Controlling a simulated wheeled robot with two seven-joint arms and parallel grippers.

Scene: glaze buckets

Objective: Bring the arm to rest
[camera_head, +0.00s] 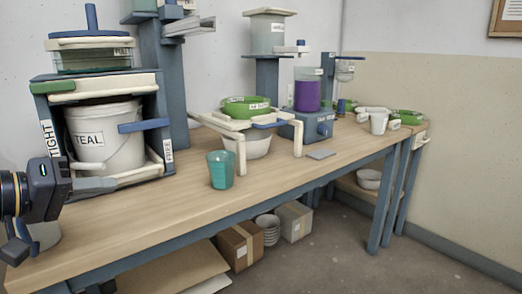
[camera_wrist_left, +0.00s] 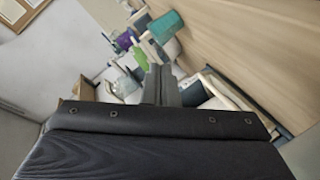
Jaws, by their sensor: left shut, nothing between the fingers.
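My left gripper (camera_head: 95,186) comes in from the left edge in the head view, over the front left part of the table (camera_head: 150,222). Its fingers are shut with nothing between them and point right, in front of the stand with the bucket labelled TEAL (camera_head: 105,150). In the left wrist view the shut fingers (camera_wrist_left: 161,85) show in the middle, above the dark gripper body. My right gripper is in neither view.
A teal cup (camera_head: 221,170) stands near the front edge, right of the gripper. A stand with a green sieve (camera_head: 246,106) and a purple container (camera_head: 307,95) are further back. A grey container (camera_head: 45,236) stands under the wrist. Boxes (camera_head: 240,246) lie below the table.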

